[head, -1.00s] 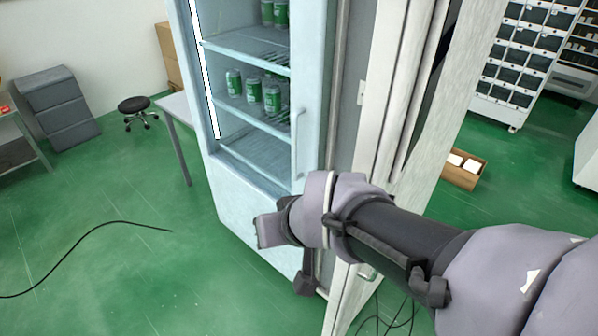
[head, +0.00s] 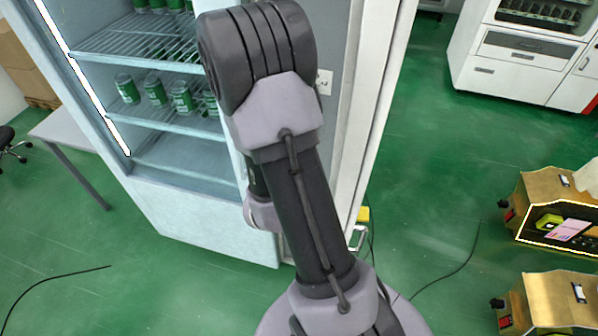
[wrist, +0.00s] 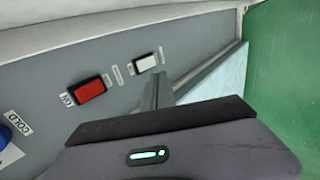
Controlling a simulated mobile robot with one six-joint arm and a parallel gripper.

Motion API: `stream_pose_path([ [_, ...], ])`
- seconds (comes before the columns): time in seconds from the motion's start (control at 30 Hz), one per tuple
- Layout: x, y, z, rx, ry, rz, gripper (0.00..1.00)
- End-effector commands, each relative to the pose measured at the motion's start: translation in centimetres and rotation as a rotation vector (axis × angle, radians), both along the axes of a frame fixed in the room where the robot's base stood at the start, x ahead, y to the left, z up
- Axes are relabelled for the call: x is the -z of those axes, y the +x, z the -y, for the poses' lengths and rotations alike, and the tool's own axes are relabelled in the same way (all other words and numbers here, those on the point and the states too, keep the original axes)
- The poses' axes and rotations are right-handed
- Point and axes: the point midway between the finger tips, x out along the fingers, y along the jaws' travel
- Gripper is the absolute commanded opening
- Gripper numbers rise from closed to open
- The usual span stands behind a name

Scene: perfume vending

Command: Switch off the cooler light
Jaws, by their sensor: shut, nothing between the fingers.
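The cooler (head: 195,215) stands at the left in the head view, with green cans on its shelves. A bright white light strip (head: 85,80) runs down its left inner edge. In the wrist view, a grey panel (wrist: 40,75) carries a red switch (wrist: 90,90) and a white switch (wrist: 146,62), both in black frames. Small labels sit beside them; I cannot tell which switch serves the light. My gripper (wrist: 157,76) is shut and empty, its fingers just below the white switch in the picture. I cannot tell whether they touch the panel. My arm hides the gripper in the head view.
A blue knob (wrist: 5,133) and a COLD label (wrist: 19,124) are at the panel's left. Cables lie on the green floor; brown boxes (head: 540,185) are at right.

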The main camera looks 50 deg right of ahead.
Motion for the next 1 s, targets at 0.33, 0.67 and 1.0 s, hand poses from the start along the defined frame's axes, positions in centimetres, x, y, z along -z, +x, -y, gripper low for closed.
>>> stream_pose_path([
  [0.33,2.1,0.6,1.1,0.006,-0.002,0.004,0.00],
  [0.67,5.5,2.4,4.5,0.002,0.003,0.002,0.00],
  [1.0,7.6,4.8,9.1,0.002,0.002,0.004,0.00],
])
